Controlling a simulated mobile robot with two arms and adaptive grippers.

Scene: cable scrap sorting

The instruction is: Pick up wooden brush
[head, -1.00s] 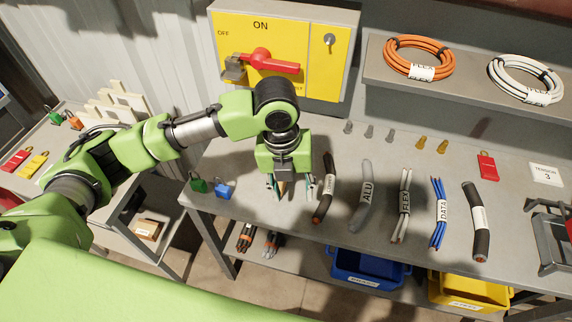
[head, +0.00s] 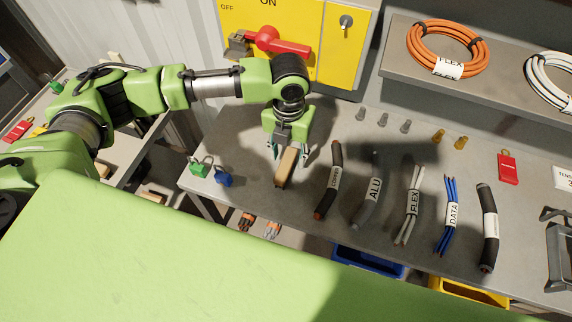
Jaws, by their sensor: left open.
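The wooden brush (head: 286,168) is a light brown block on the grey table (head: 232,140), left of the row of cable pieces. My left gripper (head: 290,153) points down over the brush's far end, with one finger on each side of it. The gripper is open. Its palm hides the far end of the brush, and I cannot tell whether the fingers touch it. My right gripper does not show.
A black COPPER cable piece (head: 328,182) lies close to the right of the brush, with more cable pieces beyond. A green padlock (head: 199,167) and a blue padlock (head: 223,177) are to the left. A yellow switch panel (head: 318,40) stands behind.

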